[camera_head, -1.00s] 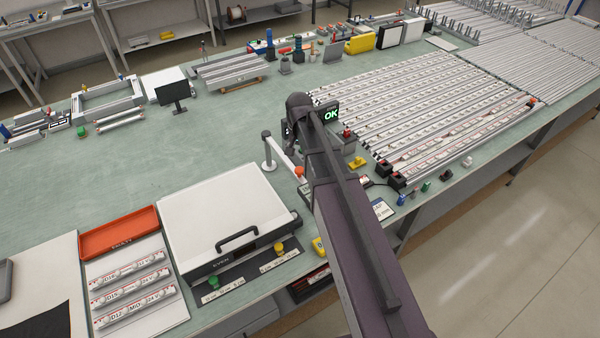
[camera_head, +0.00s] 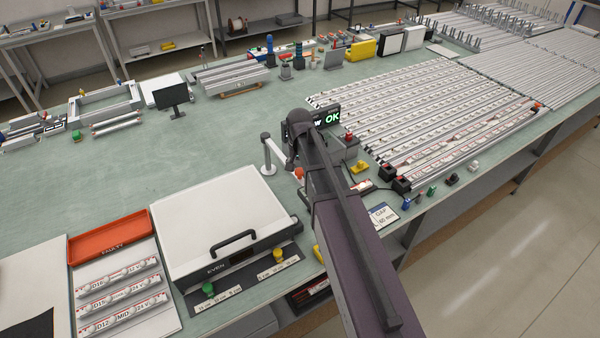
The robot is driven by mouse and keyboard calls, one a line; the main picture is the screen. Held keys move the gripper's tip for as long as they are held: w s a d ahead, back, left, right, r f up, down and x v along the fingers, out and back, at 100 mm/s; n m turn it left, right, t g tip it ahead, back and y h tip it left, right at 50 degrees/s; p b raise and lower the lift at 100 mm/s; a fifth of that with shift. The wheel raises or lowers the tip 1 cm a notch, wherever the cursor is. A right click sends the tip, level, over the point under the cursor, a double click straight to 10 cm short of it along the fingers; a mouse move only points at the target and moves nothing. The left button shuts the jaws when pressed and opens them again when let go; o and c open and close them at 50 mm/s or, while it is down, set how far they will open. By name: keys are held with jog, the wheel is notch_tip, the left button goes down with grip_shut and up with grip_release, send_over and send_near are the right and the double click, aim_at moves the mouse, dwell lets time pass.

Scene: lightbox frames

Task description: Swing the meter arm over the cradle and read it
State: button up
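My gripper cannot be seen. I cannot make out the cradle; it may lie behind my arm.
A white light box (camera_head: 222,222) with a black handle stands left of my arm. An orange tray (camera_head: 108,236) and labelled tubes (camera_head: 122,297) lie farther left. Rows of tubes (camera_head: 430,115) fill the bench to the right. A "GAP" card (camera_head: 382,215) lies near the front edge. The bench's left middle is clear.

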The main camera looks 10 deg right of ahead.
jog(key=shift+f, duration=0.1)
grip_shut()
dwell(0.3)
